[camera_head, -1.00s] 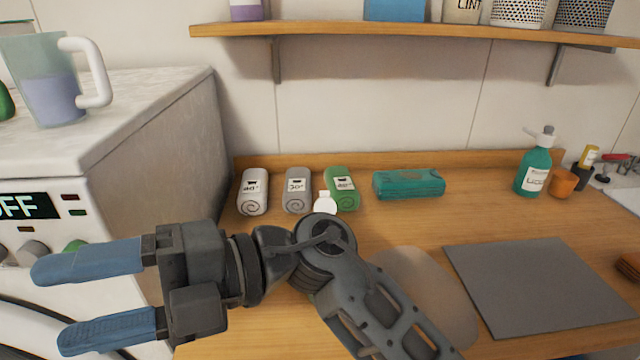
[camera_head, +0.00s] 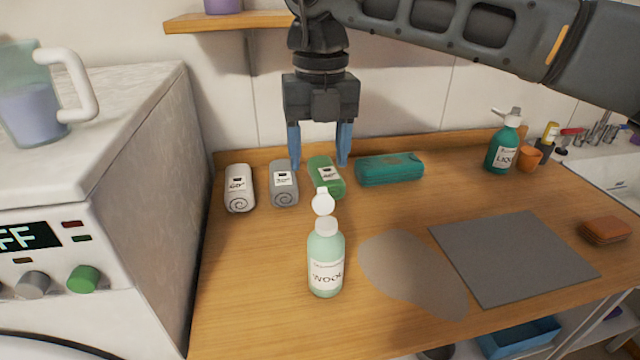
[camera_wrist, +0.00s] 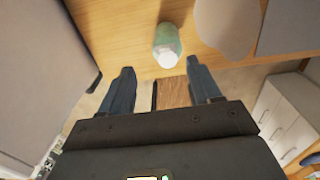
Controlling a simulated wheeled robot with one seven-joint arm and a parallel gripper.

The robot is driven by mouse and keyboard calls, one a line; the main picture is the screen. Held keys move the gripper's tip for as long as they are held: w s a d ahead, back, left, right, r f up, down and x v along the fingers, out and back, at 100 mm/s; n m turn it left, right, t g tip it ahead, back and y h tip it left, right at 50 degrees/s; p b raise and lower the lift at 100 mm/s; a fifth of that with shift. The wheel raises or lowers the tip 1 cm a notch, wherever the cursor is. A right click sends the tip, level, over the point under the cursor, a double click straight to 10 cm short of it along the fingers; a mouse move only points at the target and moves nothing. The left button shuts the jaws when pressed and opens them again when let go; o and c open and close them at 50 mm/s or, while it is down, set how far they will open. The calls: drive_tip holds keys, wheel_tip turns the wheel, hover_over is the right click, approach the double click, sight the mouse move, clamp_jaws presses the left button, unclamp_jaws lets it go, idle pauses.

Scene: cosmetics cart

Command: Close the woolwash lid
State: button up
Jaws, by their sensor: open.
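The woolwash bottle (camera_head: 325,265) is pale green with a white label and stands upright on the wooden counter. Its white round lid (camera_head: 323,202) is flipped up above the white neck, so it is open. My gripper (camera_head: 320,163) points down with two blue fingers, open and empty. In the head view it appears above the bottle and lid in the picture, apart from both. In the wrist view the bottle (camera_wrist: 166,36) shows just beyond the gap between my fingertips (camera_wrist: 159,68), with white at its top.
Rolled towels in white (camera_head: 240,188), grey (camera_head: 285,185) and green (camera_head: 327,176) lie behind the bottle. A teal pack (camera_head: 390,168) lies to their right. A grey mat (camera_head: 512,257) is at right. A washing machine (camera_head: 100,190) stands at left; a shelf (camera_head: 215,22) hangs above.

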sight(322, 188)
drive_tip(key=shift+w+d+r, duration=0.15)
drive_tip(key=shift+w+d, duration=0.1)
drive_tip(key=shift+f, duration=0.3)
drive_tip(key=shift+f+p, duration=0.95)
drive_tip(key=shift+f, duration=2.6)
drive_tip(key=c, duration=1.1)
